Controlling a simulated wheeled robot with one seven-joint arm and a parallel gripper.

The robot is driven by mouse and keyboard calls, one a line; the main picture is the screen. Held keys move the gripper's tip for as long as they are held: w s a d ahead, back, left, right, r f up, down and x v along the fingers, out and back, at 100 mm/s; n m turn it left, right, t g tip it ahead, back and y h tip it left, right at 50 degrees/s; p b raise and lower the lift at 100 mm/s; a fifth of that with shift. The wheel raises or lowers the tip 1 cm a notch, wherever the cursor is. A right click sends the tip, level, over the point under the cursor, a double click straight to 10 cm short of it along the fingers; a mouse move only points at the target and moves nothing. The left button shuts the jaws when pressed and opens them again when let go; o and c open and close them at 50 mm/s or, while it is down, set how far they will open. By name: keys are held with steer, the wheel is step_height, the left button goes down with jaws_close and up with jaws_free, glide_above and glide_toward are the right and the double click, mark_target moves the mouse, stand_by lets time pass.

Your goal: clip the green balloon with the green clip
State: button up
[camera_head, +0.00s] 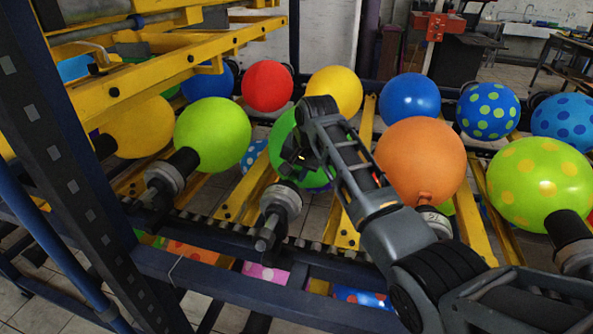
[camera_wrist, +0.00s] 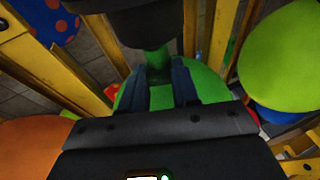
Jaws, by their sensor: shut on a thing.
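The green balloon (camera_head: 282,130) sits on the rack in the middle of the head view, partly hidden behind my gripper (camera_head: 300,148). In the wrist view, the balloon (camera_wrist: 205,85) lies behind my two dark fingers, and its narrow neck (camera_wrist: 155,60) runs up to a dark nozzle (camera_wrist: 145,22). My gripper (camera_wrist: 165,92) is at the neck, shut on a small green piece that looks like the green clip (camera_wrist: 162,98). The clip's edges blend with the balloon. I cannot tell whether the clip is around the neck or only beside it.
A lime balloon (camera_head: 212,135) is to the left and an orange balloon (camera_head: 420,160) close on the right, beside my arm. Red (camera_head: 267,86), yellow (camera_head: 335,90) and blue (camera_head: 410,98) balloons stand behind. Yellow bars (camera_head: 250,190) and metal-ended nozzles (camera_head: 280,205) crowd the rack.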

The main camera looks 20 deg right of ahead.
steer(key=shift+w+f, duration=0.1)
steer(key=shift+f, duration=0.2)
stand_by(0.6)
steer(key=o, duration=0.9)
steer(key=p+v, duration=0.1)
steer(key=p, duration=0.1)
steer(key=p+v, duration=0.1)
steer(key=v, duration=0.1)
steer(key=shift+w+d+r+p, duration=0.1)
steer(key=shift+w+r+p, duration=0.05)
steer(key=shift+r+p, duration=0.2)
steer(key=shift+w+d+v, duration=0.1)
steer(key=shift+d+v, duration=0.05)
steer(key=shift+v, duration=1.2)
steer(key=shift+w+d+v, duration=0.1)
steer(key=shift+w+v, duration=0.05)
steer(key=shift+v, duration=1.2)
